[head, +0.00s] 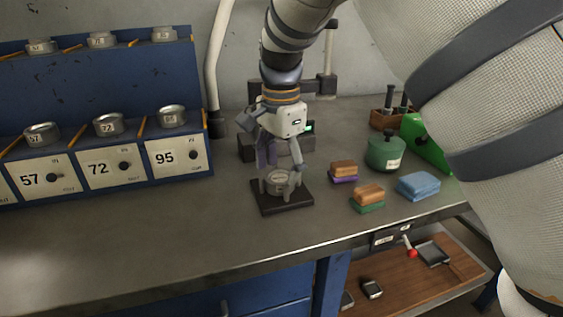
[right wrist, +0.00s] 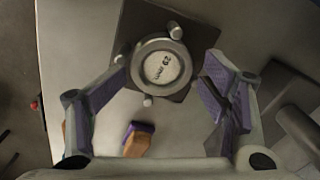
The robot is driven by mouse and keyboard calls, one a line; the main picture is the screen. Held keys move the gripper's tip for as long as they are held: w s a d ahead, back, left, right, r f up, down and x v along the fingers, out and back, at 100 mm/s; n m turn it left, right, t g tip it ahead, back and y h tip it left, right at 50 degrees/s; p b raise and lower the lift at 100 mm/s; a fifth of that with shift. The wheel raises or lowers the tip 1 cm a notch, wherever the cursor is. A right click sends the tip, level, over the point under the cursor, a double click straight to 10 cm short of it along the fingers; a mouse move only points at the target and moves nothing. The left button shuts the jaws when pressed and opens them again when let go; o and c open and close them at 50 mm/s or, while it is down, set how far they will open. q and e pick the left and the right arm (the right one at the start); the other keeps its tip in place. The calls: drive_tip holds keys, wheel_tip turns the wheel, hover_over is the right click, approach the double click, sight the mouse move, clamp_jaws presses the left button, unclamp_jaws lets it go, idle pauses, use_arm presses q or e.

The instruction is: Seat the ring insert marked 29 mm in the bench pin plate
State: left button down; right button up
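The ring insert (right wrist: 163,68) is a round grey metal piece with a pale marked face; the small marking is upside down and hard to read. It sits among the upright pins of the dark square bench pin plate (right wrist: 140,28); it also shows in the head view (head: 278,178) on the plate (head: 289,206). I cannot tell whether it lies fully flat. My right gripper (head: 280,167) is above the plate, pointing down. In the right wrist view its fingers (right wrist: 164,68) are spread on either side of the ring, with small gaps. My left gripper is not in view.
A blue rack (head: 100,144) with metal rings and drawers marked 57, 72 and 95 stands at left. The bench front is clear.

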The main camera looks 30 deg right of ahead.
sight(280, 176)
drive_tip(key=o, duration=0.3)
wheel_tip(280, 176, down, 3)
drive_tip(key=shift+w+a+r+g, duration=0.1)
drive_tip(key=shift+w+a+g, duration=0.05)
drive_tip(key=shift+g, duration=0.15)
drive_tip(key=shift+r, duration=0.3)
drive_tip(key=shift+c, duration=0.4)
drive_tip(key=shift+r, duration=0.15)
drive_tip(key=shift+c, duration=0.8)
drive_tip(key=shift+s, duration=0.2)
drive_tip(key=shift+r, duration=5.9)
drive_tip(key=shift+c, duration=0.3)
drive_tip(key=shift+w, duration=0.1)
